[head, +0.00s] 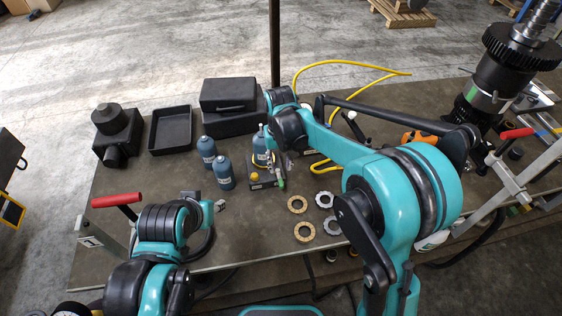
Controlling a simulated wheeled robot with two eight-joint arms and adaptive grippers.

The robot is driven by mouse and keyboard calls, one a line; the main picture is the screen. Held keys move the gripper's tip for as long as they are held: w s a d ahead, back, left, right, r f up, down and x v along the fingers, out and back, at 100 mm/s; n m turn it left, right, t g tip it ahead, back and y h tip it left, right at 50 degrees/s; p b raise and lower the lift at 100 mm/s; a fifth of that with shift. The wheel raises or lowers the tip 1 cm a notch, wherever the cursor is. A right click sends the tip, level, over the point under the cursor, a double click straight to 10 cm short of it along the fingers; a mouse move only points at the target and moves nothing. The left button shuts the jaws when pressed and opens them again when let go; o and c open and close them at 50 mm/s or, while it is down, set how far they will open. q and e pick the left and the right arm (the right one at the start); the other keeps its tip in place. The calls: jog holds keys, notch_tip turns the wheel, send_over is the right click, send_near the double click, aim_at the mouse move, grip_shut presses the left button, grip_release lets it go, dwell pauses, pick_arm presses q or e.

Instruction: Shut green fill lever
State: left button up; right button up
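A small fill unit (262,184) with a yellow knob stands mid-table, beside the blue-grey bottles. A small green part (281,184), which looks like the fill lever, is at its right side. Its exact angle is too small to tell. My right arm reaches in from the lower right and bends down over this unit. My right gripper (275,163) is just above and behind the green part. Its fingers are small and partly hidden by the wrist, so contact and opening are unclear.
Several blue-grey bottles (225,172) stand left of the unit. A black tray (171,130) and black case (229,95) lie behind. Ring gears (304,231) lie in front. A yellow hose (345,64) curves behind my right arm. A gear shaft assembly (508,62) stands at right.

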aim_at(280, 180)
notch_tip(280, 180, down, 8)
jog(key=shift+s+r+b, duration=0.1)
jog(key=shift+r+b, duration=0.15)
jog(key=shift+b, duration=0.25)
grip_shut()
